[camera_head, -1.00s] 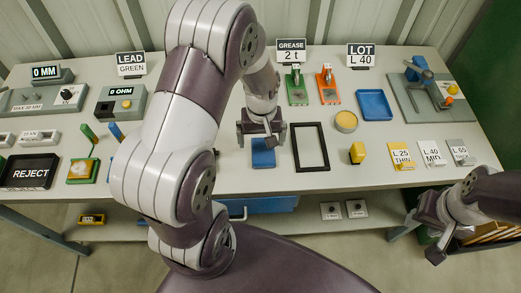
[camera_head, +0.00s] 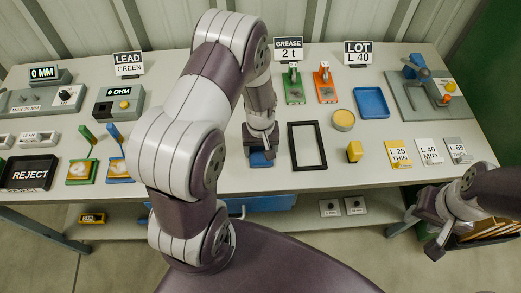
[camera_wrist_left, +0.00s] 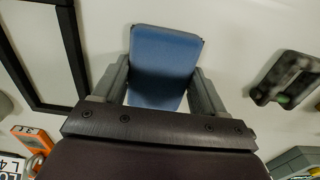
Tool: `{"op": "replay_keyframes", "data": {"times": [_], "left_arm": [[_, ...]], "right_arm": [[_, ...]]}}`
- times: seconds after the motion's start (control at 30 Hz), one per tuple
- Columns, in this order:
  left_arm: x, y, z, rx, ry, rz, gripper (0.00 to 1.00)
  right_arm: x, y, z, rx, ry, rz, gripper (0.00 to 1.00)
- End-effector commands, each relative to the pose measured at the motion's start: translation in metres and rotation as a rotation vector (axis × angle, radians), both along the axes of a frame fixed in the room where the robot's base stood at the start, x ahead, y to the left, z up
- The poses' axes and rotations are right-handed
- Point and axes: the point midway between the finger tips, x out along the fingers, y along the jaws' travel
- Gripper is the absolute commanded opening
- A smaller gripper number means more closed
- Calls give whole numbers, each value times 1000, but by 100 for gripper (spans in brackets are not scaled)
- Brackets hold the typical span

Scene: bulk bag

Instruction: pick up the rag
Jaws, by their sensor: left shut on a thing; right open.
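The rag (camera_head: 261,158) is a blue folded cloth near the front middle of the bench in the head view, partly hidden by my left gripper (camera_head: 261,146). In the left wrist view the rag (camera_wrist_left: 164,62) lies between the two fingers of my left gripper (camera_wrist_left: 160,88), which is shut on it. I cannot tell whether the rag is clear of the bench. My right gripper (camera_head: 428,232) is open and empty at the right, in front of the bench edge.
A black frame (camera_head: 292,158) lies just right of the rag. Boards with green and blue handles, the green one (camera_head: 82,171) included, and a REJECT tray (camera_head: 29,173) are at left.

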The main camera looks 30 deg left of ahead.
Motion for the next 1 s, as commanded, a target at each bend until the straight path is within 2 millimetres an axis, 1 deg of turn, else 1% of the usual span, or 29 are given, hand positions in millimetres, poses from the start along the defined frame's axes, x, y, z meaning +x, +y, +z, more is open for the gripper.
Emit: {"op": "replay_keyframes", "data": {"times": [0.17,0.27,0.37,0.47,0.8,0.9,1.0], "left_arm": [[0,0,2,1,-1,0,41],[1,0,9,0,-1,0,41],[1,0,22,1,-3,0,41],[1,0,41,1,-5,0,41],[-76,-20,88,0,-4,-2,41],[-94,-25,100,0,-4,-2,41],[-106,-28,107,0,-2,0,41]], "right_arm": [[0,0,0,0,0,0,43],[0,0,-2,0,0,0,43],[0,0,-4,0,0,0,43],[0,0,-7,0,0,0,43],[0,0,-11,0,0,0,43],[0,0,-12,0,0,0,43],[0,0,-11,0,0,0,43]]}}
